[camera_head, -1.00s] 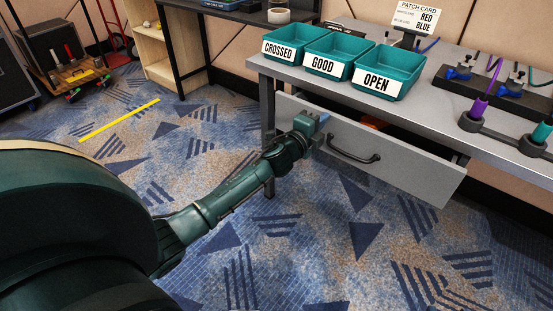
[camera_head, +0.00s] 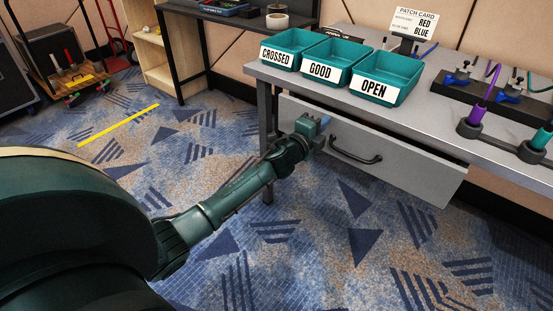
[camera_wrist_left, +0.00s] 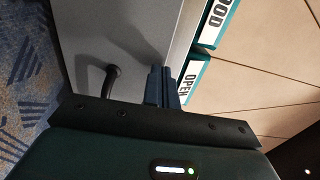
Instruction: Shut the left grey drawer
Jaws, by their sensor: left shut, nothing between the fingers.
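The grey drawer (camera_head: 405,171) with a black bar handle (camera_head: 355,152) sits under the grey table top. Its front stands a little out from the table, with a narrow dark gap above it. My left gripper (camera_head: 323,121) is shut and empty at the left part of the drawer front, left of the handle. In the left wrist view the shut fingers (camera_wrist_left: 162,85) point at the grey drawer face (camera_wrist_left: 135,30), beside the handle (camera_wrist_left: 110,80). I cannot tell whether the fingertips touch it. My right gripper is in neither view.
Teal bins labelled CROSSED (camera_head: 292,48), GOOD (camera_head: 333,60) and OPEN (camera_head: 387,76) stand on the table (camera_head: 425,115). A black cable rack (camera_head: 505,140) is at the right. A table leg (camera_head: 265,110) is close to my gripper. The carpet in front is clear.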

